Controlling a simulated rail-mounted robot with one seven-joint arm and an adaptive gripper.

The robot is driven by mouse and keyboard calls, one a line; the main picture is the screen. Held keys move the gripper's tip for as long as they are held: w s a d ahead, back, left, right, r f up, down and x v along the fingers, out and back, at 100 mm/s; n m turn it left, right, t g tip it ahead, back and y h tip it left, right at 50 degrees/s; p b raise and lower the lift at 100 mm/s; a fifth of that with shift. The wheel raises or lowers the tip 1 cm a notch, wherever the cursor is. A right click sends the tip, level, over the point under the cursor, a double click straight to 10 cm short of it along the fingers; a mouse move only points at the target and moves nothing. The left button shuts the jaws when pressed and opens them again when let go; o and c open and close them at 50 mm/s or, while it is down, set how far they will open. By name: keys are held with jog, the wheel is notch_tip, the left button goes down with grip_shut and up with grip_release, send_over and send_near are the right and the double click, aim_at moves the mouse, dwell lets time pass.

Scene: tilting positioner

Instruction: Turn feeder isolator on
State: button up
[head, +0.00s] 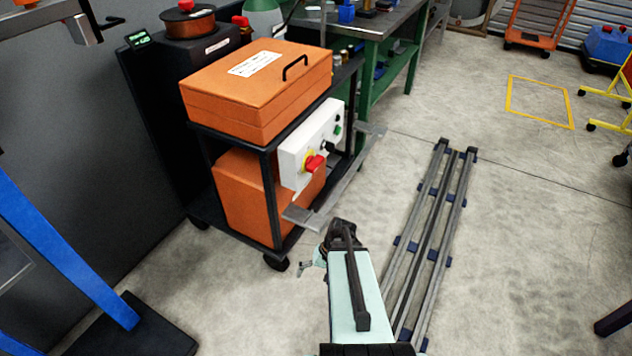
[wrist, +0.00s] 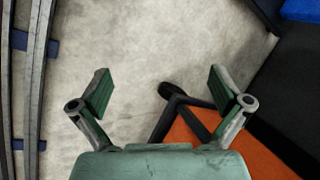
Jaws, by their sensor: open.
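The likely feeder isolator is a red rotary handle (head: 314,164) on a yellow plate. It is on the front of a white control box (head: 296,160) mounted on a black cart. The handle sits tilted; its exact setting is too small to read. My gripper (head: 305,266) is below and in front of the box, apart from it, partly hidden by my arm. In the wrist view my gripper (wrist: 160,92) has its two green-padded fingers spread wide with nothing between them. The isolator does not show in that view.
The cart carries an orange case (head: 257,92) on top and an orange box (head: 243,190) below. A grey metal bar (head: 340,185) runs in front of the control box. Floor rails (head: 425,240) lie to the right. Open concrete floor spreads beyond them.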

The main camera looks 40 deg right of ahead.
jog(key=w+d+r+t+b, duration=0.1)
jog(key=w+d+t+b, duration=0.1)
jog(key=d+t+b, duration=0.3)
jog(key=w+d+r+b, duration=0.1)
jog(key=w+d+b, duration=0.1)
jog(key=d, duration=0.5)
jog(key=d+r+n+t+b, duration=0.1)
jog(key=d+r+t+b, duration=0.25)
jog(key=d, duration=0.35)
jog(key=n+t+y+b, duration=0.2)
jog(key=n+t+b, duration=0.1)
jog(key=n+t, duration=0.55)
send_near(319, 165)
jog(key=s+d+n+g, duration=0.1)
jog(key=s+d, duration=0.2)
jog(key=s, duration=0.3)
jog(key=shift+n, duration=0.75)
jog(key=b+x, duration=0.1)
jog(key=x, duration=0.5)
jog(key=b+x, duration=0.1)
jog(key=x, duration=0.5)
jog(key=b+x, duration=0.1)
jog(key=x, duration=0.5)
jog(key=shift+s+a+r, duration=0.1)
jog(key=shift+a+r, duration=0.05)
jog(key=shift+r, duration=0.1)
jog(key=c, duration=1)
